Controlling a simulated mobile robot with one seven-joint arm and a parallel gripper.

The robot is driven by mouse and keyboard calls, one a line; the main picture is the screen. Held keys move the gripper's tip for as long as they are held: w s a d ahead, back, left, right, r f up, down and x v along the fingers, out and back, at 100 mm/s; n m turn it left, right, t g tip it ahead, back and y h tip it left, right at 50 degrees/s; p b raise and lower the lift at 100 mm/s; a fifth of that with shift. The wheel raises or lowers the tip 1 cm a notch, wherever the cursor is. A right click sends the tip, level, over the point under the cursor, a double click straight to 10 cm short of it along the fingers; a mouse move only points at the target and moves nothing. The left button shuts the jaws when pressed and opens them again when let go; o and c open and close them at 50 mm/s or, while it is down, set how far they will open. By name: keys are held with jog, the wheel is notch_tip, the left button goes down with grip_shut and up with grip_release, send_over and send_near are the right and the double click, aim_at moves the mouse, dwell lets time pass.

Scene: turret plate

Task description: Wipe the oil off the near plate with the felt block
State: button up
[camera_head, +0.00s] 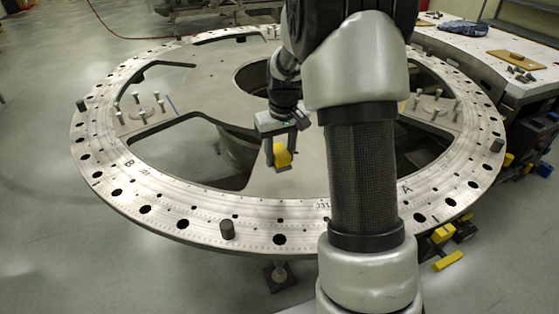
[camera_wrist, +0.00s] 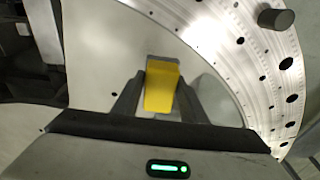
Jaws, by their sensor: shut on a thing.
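My gripper (camera_head: 280,160) is shut on a yellow block (camera_head: 283,156), which I take to be the felt block. In the wrist view the yellow block (camera_wrist: 161,88) sits between the two dark fingers. It is over the grey near plate (camera_head: 262,187) of the round turret, inside the holed ring. I cannot tell whether the block touches the plate. My arm hides part of the plate.
The ring (camera_head: 185,222) carries upright dark pegs, one at the near edge (camera_head: 227,230). Bolt clusters (camera_head: 140,108) stand at left and right. Large openings cut through the turret beside the plate. A workbench (camera_head: 475,45) with loose parts is at the right.

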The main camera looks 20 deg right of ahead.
aim_at(283, 186)
jog(key=shift+s+a+f, duration=0.1)
jog(key=shift+s+f, duration=0.2)
jog(key=shift+s, duration=0.15)
notch_tip(283, 186, down, 8)
jog(key=b, duration=0.6)
jog(key=shift+d+r, duration=0.25)
jog(key=shift+c, duration=0.5)
jog(key=d, duration=0.1)
jog(key=s+d, duration=0.1)
jog(key=d, duration=0.1)
jog(key=shift+f, duration=0.1)
jog(key=shift+s+d+f, duration=0.1)
jog(key=shift+s+d, duration=0.15)
jog(key=shift+d, duration=0.25)
jog(key=a, duration=0.1)
jog(key=w+a, duration=0.1)
jog(key=a, duration=0.1)
jog(key=shift+w+a, duration=0.15)
jog(key=shift+a, duration=0.1)
jog(key=shift+w+a+r+p, duration=0.25)
jog(key=shift+a+r+p, duration=0.2)
jog(key=shift+a+p, duration=0.2)
notch_tip(283, 186, up, 3)
jog(key=shift+s+d+f+p, duration=0.1)
jog(key=shift+d+f+p, duration=0.05)
jog(key=shift+p, duration=0.35)
jog(key=shift+r+p, duration=1.8)
jog(key=shift+r, duration=0.65)
